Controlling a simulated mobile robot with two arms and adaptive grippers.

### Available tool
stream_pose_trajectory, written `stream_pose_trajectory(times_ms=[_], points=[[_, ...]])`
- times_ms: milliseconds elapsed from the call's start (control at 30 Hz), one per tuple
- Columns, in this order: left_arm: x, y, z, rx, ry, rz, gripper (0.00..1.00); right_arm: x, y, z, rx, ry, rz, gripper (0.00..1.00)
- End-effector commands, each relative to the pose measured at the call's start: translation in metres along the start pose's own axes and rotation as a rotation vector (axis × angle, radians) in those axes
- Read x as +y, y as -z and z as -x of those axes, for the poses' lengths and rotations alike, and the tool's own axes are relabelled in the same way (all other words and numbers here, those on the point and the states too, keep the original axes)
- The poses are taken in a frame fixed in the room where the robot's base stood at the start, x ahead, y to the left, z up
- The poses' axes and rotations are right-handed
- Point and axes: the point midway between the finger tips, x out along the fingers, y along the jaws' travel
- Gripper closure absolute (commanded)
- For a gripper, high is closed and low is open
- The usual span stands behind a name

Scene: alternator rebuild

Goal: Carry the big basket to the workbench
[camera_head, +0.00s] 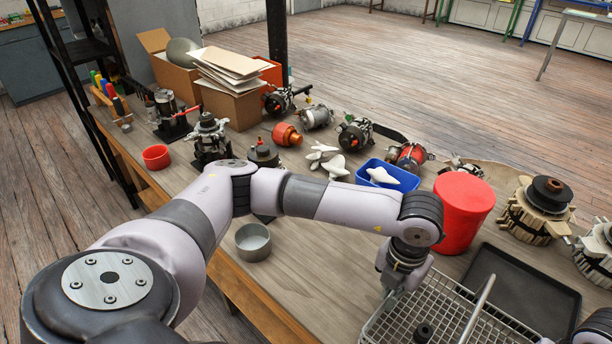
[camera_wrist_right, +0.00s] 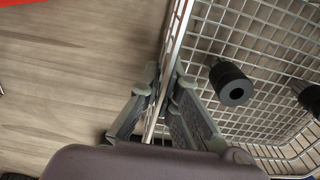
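The big basket (camera_head: 500,325) is a silver wire mesh basket at the bottom right of the head view, partly cut off by the frame. It is at the front of the workbench (camera_head: 320,245); I cannot tell if it rests on it. My left gripper (camera_head: 393,292) points down at the basket's left rim; its fingertips are mostly hidden. In the right wrist view my right gripper (camera_wrist_right: 163,88) has its fingers closed on both sides of the basket's wire wall (camera_wrist_right: 178,40). Black cylindrical parts (camera_wrist_right: 231,84) lie inside the basket.
A black tray (camera_head: 525,290) lies just behind the basket, and a red bin (camera_head: 462,212) stands left of it. A grey bowl (camera_head: 253,242), a blue bin (camera_head: 388,180) and several alternators (camera_head: 541,208) occupy the bench. Bare bench shows around the bowl.

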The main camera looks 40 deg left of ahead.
Motion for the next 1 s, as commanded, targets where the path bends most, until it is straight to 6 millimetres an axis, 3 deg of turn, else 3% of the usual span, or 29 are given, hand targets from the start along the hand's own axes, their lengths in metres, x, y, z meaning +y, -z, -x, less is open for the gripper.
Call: stream_pose_trajectory(times_ms=[67, 400, 733, 867, 1000], points=[[-0.001, 0.000, -0.008, -0.001, 0.002, -0.001, 1.00, -0.001, 0.000, -0.008, 0.002, 0.002, 0.001, 1.00], [0.000, 0.000, -0.006, 0.000, 0.001, 0.000, 0.76, 0.000, 0.000, -0.006, 0.000, 0.000, 0.000, 0.76], [0.000, 0.000, -0.004, -0.001, 0.000, 0.000, 0.75, 0.000, 0.000, -0.006, 0.000, 0.000, 0.000, 0.75], [0.000, -0.001, 0.009, -0.004, 0.002, 0.001, 0.75, 0.000, 0.000, -0.006, 0.000, 0.000, 0.000, 0.75], [-0.001, -0.002, 0.037, -0.005, 0.002, 0.000, 0.75, 0.000, 0.000, -0.006, 0.000, 0.000, 0.000, 0.75]])
